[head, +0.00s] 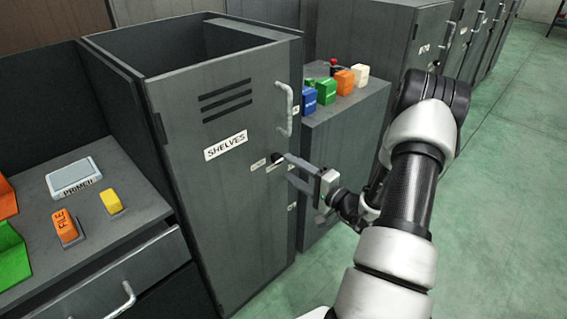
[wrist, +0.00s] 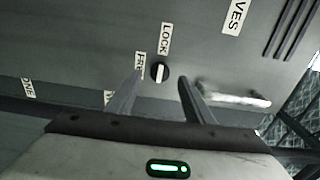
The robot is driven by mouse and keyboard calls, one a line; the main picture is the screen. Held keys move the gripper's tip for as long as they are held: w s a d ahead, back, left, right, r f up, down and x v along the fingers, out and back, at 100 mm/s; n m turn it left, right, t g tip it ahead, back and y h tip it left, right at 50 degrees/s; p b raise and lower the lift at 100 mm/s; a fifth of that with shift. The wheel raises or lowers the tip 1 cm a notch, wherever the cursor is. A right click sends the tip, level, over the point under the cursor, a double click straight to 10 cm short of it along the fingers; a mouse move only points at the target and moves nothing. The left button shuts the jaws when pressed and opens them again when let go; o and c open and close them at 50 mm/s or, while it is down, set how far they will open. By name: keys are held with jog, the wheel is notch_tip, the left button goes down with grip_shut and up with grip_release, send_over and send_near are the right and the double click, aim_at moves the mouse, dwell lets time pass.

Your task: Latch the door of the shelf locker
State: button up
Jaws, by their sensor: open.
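The shelf locker (head: 115,72) is a tall dark grey cabinet with an uncovered top. Its door (head: 225,215) bears a SHELVES label (head: 226,145), vent slots and a pale bar handle (head: 284,108), and looks shut. A small round black latch knob (head: 276,157) with a white bar sits below the handle. It also shows in the wrist view (wrist: 160,73), beside a LOCK label (wrist: 165,39) and a partly covered FREE label (wrist: 140,65). My gripper (head: 288,169) is open and empty in front of the door. Its fingers lie to either side of the knob in the wrist view; contact cannot be told.
Right of the locker, a lower grey cabinet (head: 345,125) carries several coloured blocks. Left is a counter (head: 110,235) with a PRIMER box (head: 74,178), an orange block (head: 64,226) and a yellow block (head: 111,201). Green floor (head: 500,200) is clear at right.

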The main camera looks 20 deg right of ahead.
jog(key=p+v, duration=0.1)
jog(key=v, duration=1.1)
jog(key=shift+s, duration=0.25)
jog(key=shift+r, duration=0.1)
